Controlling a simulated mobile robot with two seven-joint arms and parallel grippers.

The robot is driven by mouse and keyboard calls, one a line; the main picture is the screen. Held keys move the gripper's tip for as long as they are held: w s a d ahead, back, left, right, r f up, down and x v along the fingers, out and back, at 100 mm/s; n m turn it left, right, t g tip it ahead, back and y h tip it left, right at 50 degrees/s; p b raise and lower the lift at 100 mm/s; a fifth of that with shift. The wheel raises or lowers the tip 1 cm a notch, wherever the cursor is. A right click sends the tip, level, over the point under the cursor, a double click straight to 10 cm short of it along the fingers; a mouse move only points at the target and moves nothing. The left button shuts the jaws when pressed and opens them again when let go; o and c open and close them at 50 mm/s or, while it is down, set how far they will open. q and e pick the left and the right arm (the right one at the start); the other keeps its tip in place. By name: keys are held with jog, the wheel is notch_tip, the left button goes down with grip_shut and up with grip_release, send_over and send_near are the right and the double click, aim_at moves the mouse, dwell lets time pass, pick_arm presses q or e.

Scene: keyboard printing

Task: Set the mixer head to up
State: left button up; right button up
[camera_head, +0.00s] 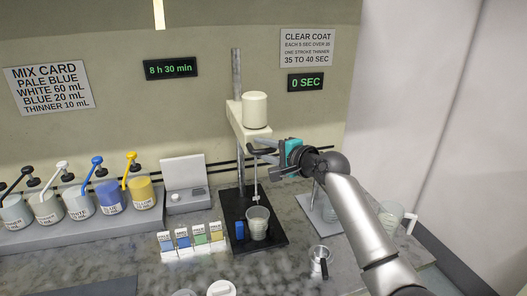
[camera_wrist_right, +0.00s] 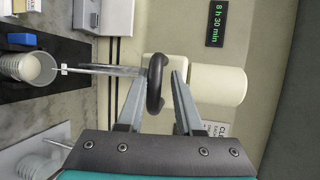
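The mixer head (camera_head: 254,112) is a cream block and cylinder on a grey pole; it also shows in the right wrist view (camera_wrist_right: 221,84). A thin stirrer shaft (camera_head: 256,184) hangs from it, its lower end near the rim of a clear cup (camera_head: 257,226); whether it enters the cup is unclear. A black curved handle (camera_wrist_right: 156,83) sits at the mixer head's underside. My right gripper (camera_head: 268,160) is open, its fingers (camera_wrist_right: 159,78) on both sides of the handle, with gaps visible. My left gripper is out of view.
The cup stands on a black base (camera_head: 270,243) beside a small blue block (camera_head: 240,230). Pump jars (camera_head: 78,204) line the left shelf. A clear cup (camera_head: 391,214) is behind my right arm.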

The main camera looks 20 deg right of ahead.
jog(key=shift+o, duration=1.4)
jog(key=b+v, duration=0.1)
jog(key=v, duration=1.4)
jog(key=shift+s, duration=0.15)
